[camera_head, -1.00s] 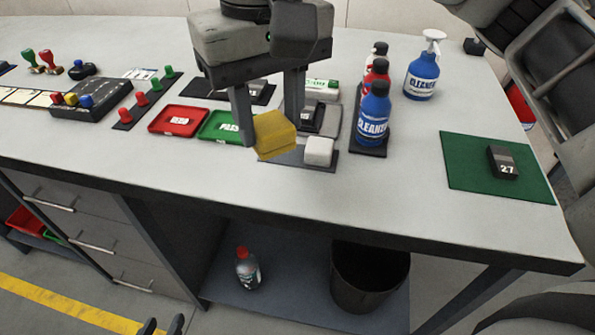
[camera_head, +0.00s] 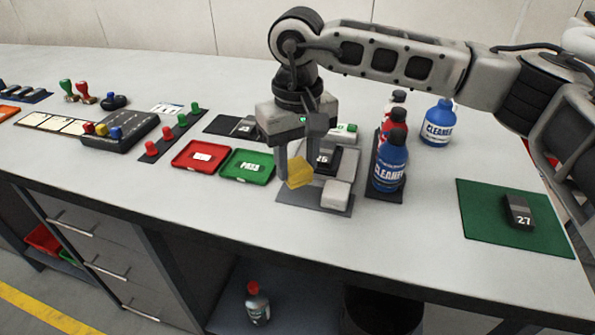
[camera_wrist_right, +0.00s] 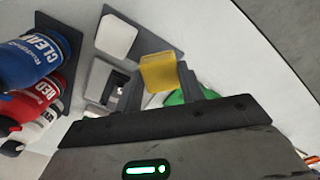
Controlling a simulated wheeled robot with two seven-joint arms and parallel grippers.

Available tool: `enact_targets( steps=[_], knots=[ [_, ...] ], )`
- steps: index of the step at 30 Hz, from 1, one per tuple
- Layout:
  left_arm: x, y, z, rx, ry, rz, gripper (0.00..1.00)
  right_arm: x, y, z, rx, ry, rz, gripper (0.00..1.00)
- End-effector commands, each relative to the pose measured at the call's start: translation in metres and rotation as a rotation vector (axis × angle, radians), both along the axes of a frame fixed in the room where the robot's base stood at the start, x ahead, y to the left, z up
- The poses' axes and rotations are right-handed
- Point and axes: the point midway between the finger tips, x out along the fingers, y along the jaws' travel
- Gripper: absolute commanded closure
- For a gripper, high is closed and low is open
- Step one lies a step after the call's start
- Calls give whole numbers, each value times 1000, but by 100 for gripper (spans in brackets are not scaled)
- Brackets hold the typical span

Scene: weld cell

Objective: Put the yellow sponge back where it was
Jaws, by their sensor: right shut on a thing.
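The yellow sponge (camera_head: 299,174) is held between the fingers of my right gripper (camera_head: 298,166), over the left part of a grey mat (camera_head: 308,203). It also shows between the fingertips in the right wrist view (camera_wrist_right: 158,72). A white block (camera_head: 336,194) lies on the mat's right part, beside the sponge. Bare mat shows in front of the sponge. I cannot tell whether the sponge touches the mat or is slightly above it. My left gripper is not in view.
Blue (camera_head: 390,166) and red bottles stand on a dark strip right of the mat. A green tray (camera_head: 262,181) and a red tray (camera_head: 180,164) lie to the left. A dark device (camera_head: 322,160) sits behind the sponge. The table front is clear.

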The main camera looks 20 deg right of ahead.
Motion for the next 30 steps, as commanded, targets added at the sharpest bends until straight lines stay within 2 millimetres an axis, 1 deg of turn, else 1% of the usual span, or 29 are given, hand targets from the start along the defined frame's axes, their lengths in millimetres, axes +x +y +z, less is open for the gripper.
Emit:
enact_targets(
  steps=[2, 7, 9, 15, 19, 20, 21, 22, 30],
  knots=[
    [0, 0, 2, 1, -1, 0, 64, 5, -2, -9, -1, 2, -2, 86],
    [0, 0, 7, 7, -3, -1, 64, 4, -2, -33, -2, 3, -1, 86],
    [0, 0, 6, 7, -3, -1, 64, 4, -2, -36, -1, 1, -1, 86],
    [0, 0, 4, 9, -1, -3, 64, 4, -2, -37, -1, 0, -2, 86],
    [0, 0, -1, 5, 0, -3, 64, 4, -2, -42, -1, 0, -2, 86],
    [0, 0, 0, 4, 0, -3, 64, 4, -2, -40, -1, 0, -2, 56],
    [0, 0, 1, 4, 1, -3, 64, 4, -2, -40, -1, 0, -2, 45],
    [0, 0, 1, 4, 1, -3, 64, 4, -2, -40, -1, 0, -2, 39],
    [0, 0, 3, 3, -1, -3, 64, 4, -2, -39, -1, 0, -2, 39]
  ],
)
